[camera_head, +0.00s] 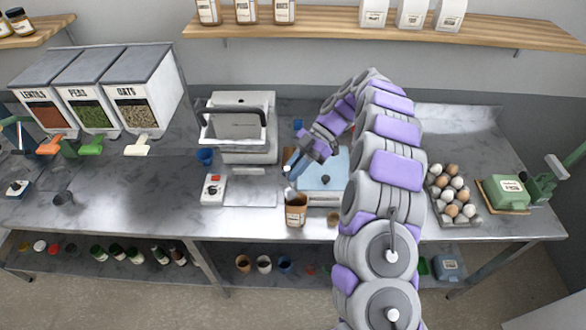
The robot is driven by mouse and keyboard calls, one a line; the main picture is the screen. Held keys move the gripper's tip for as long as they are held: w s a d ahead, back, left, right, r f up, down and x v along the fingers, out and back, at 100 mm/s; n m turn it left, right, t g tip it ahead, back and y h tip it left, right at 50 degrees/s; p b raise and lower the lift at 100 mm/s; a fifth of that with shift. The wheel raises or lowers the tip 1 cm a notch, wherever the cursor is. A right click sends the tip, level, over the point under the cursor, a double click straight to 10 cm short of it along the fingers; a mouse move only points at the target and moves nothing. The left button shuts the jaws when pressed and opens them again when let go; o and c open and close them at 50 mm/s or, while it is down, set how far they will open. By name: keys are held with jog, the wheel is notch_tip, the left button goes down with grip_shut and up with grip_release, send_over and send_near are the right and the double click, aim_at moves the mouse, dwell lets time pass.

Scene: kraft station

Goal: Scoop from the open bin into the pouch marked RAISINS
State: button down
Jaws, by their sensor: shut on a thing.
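My gripper (301,162) is above the middle of the counter, shut on a small tool with a blue part, which looks like a scoop (291,161). Its contents cannot be made out. A brown kraft pouch (296,214) with a pale label stands upright at the counter's front, below my gripper in the picture. The label is too small to read. Something pale (289,193) shows at the pouch's mouth. A light blue square surface (336,163) lies just right of my gripper, partly hidden by my arm. I cannot tell which container is the open bin.
Dispensers marked LENTILS, PEAS and OATS (145,101) stand at the left. A grey machine with a dark handle (247,150) stands behind a white switch box (213,189). An egg tray (454,213) and a green box (506,194) are at the right. The left counter front is mostly clear.

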notch_tip(320, 180, up, 5)
jog(key=p, duration=0.4)
jog(key=shift+f, duration=0.1)
